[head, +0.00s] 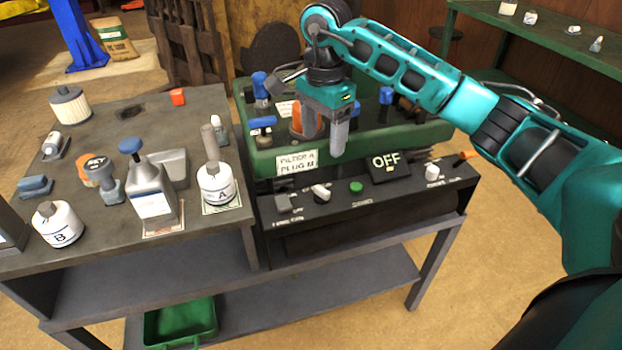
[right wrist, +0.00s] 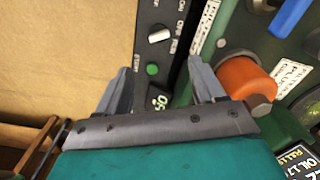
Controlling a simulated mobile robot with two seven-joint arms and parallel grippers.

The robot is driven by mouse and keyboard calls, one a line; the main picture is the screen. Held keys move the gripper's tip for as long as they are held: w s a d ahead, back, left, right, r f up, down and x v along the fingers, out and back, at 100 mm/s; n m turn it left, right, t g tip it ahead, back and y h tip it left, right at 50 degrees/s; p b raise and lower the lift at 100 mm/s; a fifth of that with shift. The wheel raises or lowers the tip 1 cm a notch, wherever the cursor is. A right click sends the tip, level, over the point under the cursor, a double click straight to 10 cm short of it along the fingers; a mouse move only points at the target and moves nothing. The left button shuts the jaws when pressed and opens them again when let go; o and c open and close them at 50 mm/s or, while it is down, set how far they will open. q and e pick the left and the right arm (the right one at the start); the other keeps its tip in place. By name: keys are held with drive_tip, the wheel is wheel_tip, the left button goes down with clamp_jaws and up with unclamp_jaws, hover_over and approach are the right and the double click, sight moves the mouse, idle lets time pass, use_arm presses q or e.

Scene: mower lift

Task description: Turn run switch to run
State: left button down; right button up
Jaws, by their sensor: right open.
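A dark control panel runs along the front of the green machine (head: 400,137). The small labels are too blurred to tell surely which is the run switch. My right gripper (head: 325,135) is open and empty above the machine, pointing down, behind the panel. In the right wrist view, the left white knob (right wrist: 160,34) and green button (right wrist: 152,70) lie beyond my open fingers (right wrist: 160,90), apart from them. My left gripper is out of view.
An orange cap (right wrist: 247,78) stands near one right finger in the wrist view. Blue-handled valves (head: 260,85) rise from the machine. The grey table (head: 110,225) at left holds white bottles (head: 216,184) and a can. An orange-tipped lever (head: 465,157) sits at the panel's right end.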

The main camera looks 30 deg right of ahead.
sight(322, 189)
wheel_tip(322, 189, down, 13)
drive_tip(key=shift+r+b, duration=0.1)
drive_tip(key=shift+b, duration=0.7)
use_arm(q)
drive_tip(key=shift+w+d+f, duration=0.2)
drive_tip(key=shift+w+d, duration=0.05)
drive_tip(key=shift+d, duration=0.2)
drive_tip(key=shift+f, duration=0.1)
use_arm(e)
drive_tip(key=shift+c, duration=0.3)
drive_tip(key=c, duration=1)
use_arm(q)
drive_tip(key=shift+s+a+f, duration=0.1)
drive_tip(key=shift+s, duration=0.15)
